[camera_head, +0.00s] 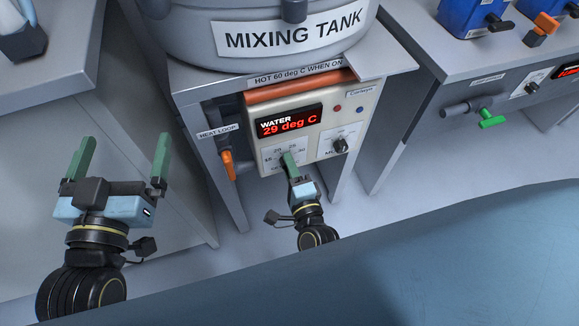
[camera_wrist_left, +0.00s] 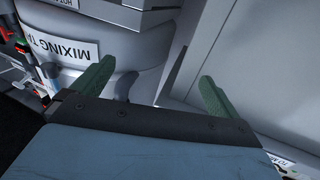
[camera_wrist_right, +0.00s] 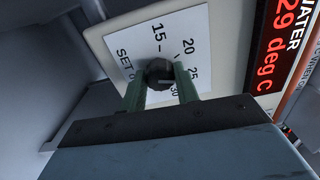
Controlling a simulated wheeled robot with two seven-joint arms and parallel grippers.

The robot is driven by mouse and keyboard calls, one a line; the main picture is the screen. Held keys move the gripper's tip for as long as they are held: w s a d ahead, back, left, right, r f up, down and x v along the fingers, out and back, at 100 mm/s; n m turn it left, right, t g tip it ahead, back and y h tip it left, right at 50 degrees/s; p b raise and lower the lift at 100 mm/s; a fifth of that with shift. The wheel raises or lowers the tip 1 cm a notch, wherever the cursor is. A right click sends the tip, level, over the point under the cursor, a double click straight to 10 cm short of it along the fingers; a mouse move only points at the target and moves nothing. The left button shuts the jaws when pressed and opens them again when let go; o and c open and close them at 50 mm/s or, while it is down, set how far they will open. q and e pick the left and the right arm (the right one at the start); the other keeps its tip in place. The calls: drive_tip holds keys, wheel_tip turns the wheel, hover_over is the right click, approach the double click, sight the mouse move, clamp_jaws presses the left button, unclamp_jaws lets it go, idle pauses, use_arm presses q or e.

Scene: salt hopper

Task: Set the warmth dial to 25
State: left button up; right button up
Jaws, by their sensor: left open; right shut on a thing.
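The warmth dial (camera_wrist_right: 158,70) is a small dark round knob on a white scale card (camera_wrist_right: 112,42) marked 15, 20, 25 and 30. My right gripper (camera_wrist_right: 160,84) is shut on it, one green finger on each side. I cannot clearly read which mark the knob points to. In the head view my right gripper (camera_head: 288,160) covers most of the dial, in front of the panel. My left gripper (camera_head: 124,160) is open and empty, away to the left of the panel.
The mixing tank (camera_head: 260,40) stands above the panel. An orange heat loop valve handle (camera_head: 227,163) is left of the dial, and another black knob (camera_head: 340,145) is to its right. A green valve handle (camera_head: 492,119) sits on the bench at right.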

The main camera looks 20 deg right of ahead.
use_arm(q)
drive_tip(key=shift+d+r+t, duration=0.1)
drive_tip(key=shift+r+t, duration=0.3)
drive_tip(key=shift+r, duration=0.25)
use_arm(e)
drive_tip(key=shift+m, duration=0.7)
drive_tip(key=o, duration=1)
drive_tip(key=shift+s, duration=0.15)
use_arm(q)
drive_tip(key=s+a+f+g+y+p, duration=0.1)
drive_tip(key=s+f+g, duration=0.1)
drive_tip(key=f+g, duration=0.2)
drive_tip(key=s+a+f+g+y+p, duration=0.1)
drive_tip(key=s+a+f+g, duration=0.1)
drive_tip(key=f+g, duration=0.2)
drive_tip(key=shift+a+f+y+p, duration=0.2)
drive_tip(key=shift+f+y+p, duration=0.15)
drive_tip(key=shift+f, duration=1.3)
use_arm(e)
drive_tip(key=shift+s+d, duration=0.15)
drive_tip(key=shift+s, duration=3.15)
drive_tip(key=shift+s+d, duration=0.1)
drive_tip(key=shift+s, duration=3.2)
